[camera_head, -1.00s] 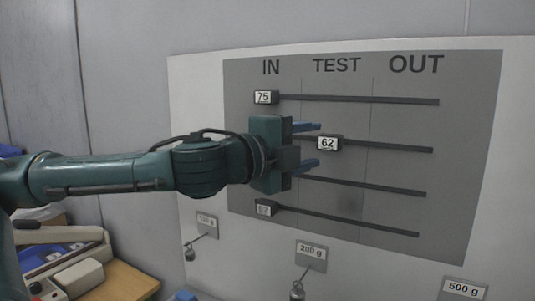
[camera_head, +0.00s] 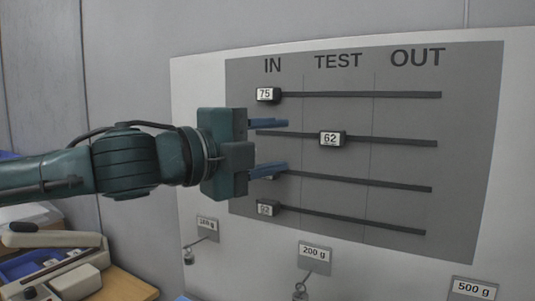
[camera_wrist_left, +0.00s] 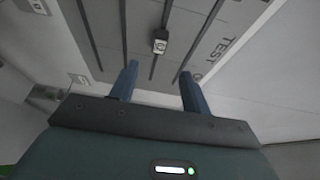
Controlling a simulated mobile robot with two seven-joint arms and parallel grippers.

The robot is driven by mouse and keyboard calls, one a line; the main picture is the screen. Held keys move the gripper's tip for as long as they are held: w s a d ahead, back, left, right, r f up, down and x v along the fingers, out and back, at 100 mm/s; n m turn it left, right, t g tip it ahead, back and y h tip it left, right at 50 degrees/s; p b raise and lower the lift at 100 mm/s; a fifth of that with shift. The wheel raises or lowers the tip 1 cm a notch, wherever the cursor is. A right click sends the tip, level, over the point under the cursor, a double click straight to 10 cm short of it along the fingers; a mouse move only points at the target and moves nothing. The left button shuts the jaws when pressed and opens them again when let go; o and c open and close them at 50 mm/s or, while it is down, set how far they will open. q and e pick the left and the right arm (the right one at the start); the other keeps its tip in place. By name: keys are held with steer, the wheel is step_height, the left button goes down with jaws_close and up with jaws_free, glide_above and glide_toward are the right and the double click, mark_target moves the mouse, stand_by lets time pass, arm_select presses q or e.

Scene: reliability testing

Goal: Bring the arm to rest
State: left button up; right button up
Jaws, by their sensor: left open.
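My left gripper (camera_head: 270,146) is open and empty, with its two blue fingers pointing right in front of the left side of the grey IN/TEST/OUT panel (camera_head: 470,200). Its fingers also show apart in the left wrist view (camera_wrist_left: 158,85), with nothing between them. The slider marked 62 (camera_head: 331,139) sits on the second rail in the TEST column, to the right of the fingertips and clear of them. A slider (camera_wrist_left: 160,42) also shows beyond the fingers in the left wrist view. The lower finger partly hides a slider on the third rail. My right gripper is not in view.
A slider marked 75 (camera_head: 268,95) sits on the top rail under IN, and another slider (camera_head: 267,208) is on the bottom rail. Weight plates, such as the 200 g plate (camera_head: 315,255), line the lower board. A wooden table (camera_head: 125,288) with equipment stands at lower left.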

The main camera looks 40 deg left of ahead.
arm_select(q)
steer(key=shift+s, duration=0.3)
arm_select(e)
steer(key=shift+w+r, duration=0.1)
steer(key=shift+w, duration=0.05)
arm_select(q)
steer(key=w+d+f+n+g, duration=0.2)
steer(key=d+f, duration=0.1)
steer(key=f, duration=0.7)
steer(key=w+d+f+n+g, duration=0.2)
steer(key=f+n, duration=0.1)
steer(key=f, duration=0.7)
steer(key=w+d+f+n+g, duration=0.2)
steer(key=d+f, duration=0.1)
steer(key=f, duration=0.8)
steer(key=s+d+f+n+g+y, duration=0.25)
steer(key=s+f+n+g, duration=0.7)
steer(key=s+f, duration=1.15)
steer(key=w+d+f+t+h+p, duration=0.1)
steer(key=w+d+t+h+p, duration=0.2)
steer(key=w+d+t+p, duration=0.3)
steer(key=shift+w+t, duration=1)
steer(key=shift+t, duration=0.15)
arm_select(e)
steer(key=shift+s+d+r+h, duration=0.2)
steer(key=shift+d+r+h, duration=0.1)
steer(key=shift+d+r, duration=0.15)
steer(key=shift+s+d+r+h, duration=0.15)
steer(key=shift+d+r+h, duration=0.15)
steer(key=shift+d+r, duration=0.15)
